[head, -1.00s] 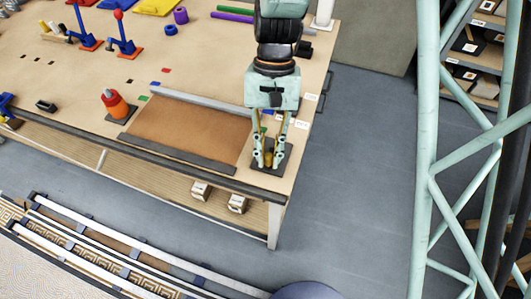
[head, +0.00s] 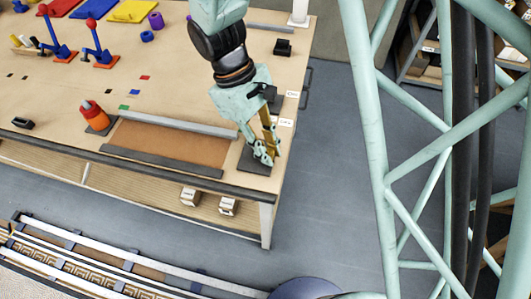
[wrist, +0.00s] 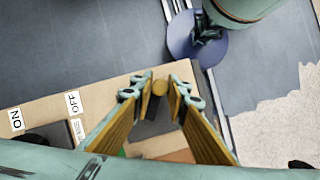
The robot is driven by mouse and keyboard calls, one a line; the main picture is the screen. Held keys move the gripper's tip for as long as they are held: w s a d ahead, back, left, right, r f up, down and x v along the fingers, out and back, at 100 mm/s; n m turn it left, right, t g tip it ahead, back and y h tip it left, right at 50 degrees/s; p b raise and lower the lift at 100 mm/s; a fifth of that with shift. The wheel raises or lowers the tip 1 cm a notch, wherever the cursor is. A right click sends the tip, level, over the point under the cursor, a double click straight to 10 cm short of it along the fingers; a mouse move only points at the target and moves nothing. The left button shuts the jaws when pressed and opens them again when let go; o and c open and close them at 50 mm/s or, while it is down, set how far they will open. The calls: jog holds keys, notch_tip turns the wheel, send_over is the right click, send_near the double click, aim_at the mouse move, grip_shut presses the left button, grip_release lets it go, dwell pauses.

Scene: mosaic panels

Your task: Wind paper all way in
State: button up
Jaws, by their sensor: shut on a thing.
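The brown paper (head: 170,142) lies flat on the bench between a grey bar behind it and a dark strip (head: 160,161) in front. A dark square plate (head: 249,167) sits at its right end, by the bench corner. My gripper (head: 264,156) is tilted low over this plate. In the wrist view, my gripper (wrist: 161,92) is shut on a tan round knob (wrist: 160,87) between its fingertips. The plate (wrist: 150,124) shows beneath. The rest of the crank is hidden by the fingers.
ON and OFF labels (wrist: 73,103) lie near the bench edge. Blue levers with red knobs (head: 97,42) stand at the back left. The floor right of the bench is clear.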

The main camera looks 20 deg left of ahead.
jog(key=n, duration=0.2)
jog(key=w+n+t, duration=0.2)
jog(key=n, duration=0.1)
jog(key=shift+w+d+n+b, duration=0.1)
jog(key=shift+d+n+b, duration=0.05)
jog(key=shift+n+b, duration=0.2)
jog(key=shift+w+a+r+n+t+y+b, duration=0.15)
jog(key=shift+w+n+t, duration=0.1)
jog(key=shift+n, duration=0.4)
jog(key=shift+w+a+f+n+t+y+b, duration=0.1)
jog(key=shift+w+n+t, duration=0.15)
jog(key=shift+n, duration=0.4)
jog(key=shift+w+a+r+n+t+y+b, duration=0.1)
jog(key=shift+w+n+t+y+b, duration=0.15)
jog(key=shift+n, duration=0.4)
jog(key=o, duration=0.8)
jog(key=shift+o, duration=0.2)
jog(key=shift+r, duration=0.15)
jog(key=v, duration=0.7)
jog(key=shift+h, duration=0.3)
